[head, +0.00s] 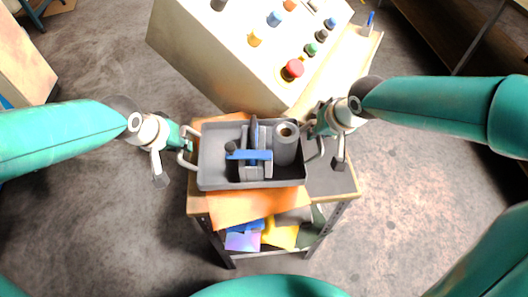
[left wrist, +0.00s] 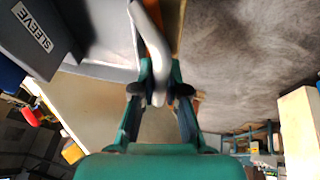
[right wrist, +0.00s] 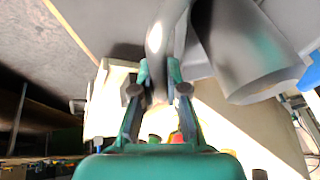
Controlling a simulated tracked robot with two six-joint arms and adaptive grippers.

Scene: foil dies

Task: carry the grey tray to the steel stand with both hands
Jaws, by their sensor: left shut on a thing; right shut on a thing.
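The grey tray (head: 222,183) is in the middle of the head view, looking roughly level. It holds a grey roll (head: 287,146) and a dark holder with a blue bar (head: 249,155). My left gripper (head: 184,144) is shut on the tray's left handle; this handle (left wrist: 150,35) crosses between the fingers in the left wrist view. My right gripper (head: 318,132) is shut on the right handle (right wrist: 160,35). Below the tray is a small stand with a wood-edged top (head: 342,186) and metal legs. I cannot tell whether tray and top touch, or whether this is the steel stand.
An orange cloth (head: 260,208) hangs over the stand's front edge. Its lower shelf holds coloured pieces (head: 243,241). A pale console (head: 200,50) with buttons, including a red one (head: 292,69), stands close behind. Floor (head: 110,215) is open left and right.

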